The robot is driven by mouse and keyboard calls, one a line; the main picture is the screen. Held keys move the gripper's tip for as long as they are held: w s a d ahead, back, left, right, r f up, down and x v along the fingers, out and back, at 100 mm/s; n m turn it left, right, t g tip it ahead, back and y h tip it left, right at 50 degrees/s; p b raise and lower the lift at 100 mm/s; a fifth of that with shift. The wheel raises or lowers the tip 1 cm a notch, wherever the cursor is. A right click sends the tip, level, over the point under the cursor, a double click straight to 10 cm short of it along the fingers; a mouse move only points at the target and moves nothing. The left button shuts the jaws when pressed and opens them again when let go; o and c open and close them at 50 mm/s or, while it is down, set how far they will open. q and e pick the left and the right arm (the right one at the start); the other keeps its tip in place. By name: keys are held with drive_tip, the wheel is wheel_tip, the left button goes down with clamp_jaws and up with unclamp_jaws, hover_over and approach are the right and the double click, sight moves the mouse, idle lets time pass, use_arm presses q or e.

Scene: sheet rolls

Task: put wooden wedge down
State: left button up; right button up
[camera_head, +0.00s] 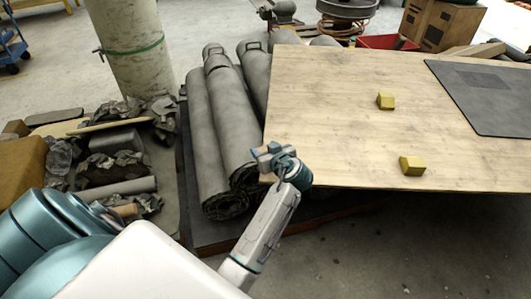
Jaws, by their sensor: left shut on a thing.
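My left gripper (269,158) is at the left edge of the wooden tabletop (330,120), near the front ends of the grey sheet rolls. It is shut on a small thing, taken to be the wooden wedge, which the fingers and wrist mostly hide. I cannot tell whether it touches the tabletop. Two yellow wedge-like blocks lie on the board, apart from the gripper: one block (385,100) farther back and another block (412,166) near the front edge. My right gripper is not in view.
Grey sheet rolls (205,140) lie on a dark low platform left of the tabletop. A dark sheet (485,95) covers its right part. A pillar (130,45) and crumpled scrap (110,168) stand left. The tabletop's middle is clear.

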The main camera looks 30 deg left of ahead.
use_arm(q)
drive_tip(key=shift+f, duration=0.65)
drive_tip(key=o, duration=1)
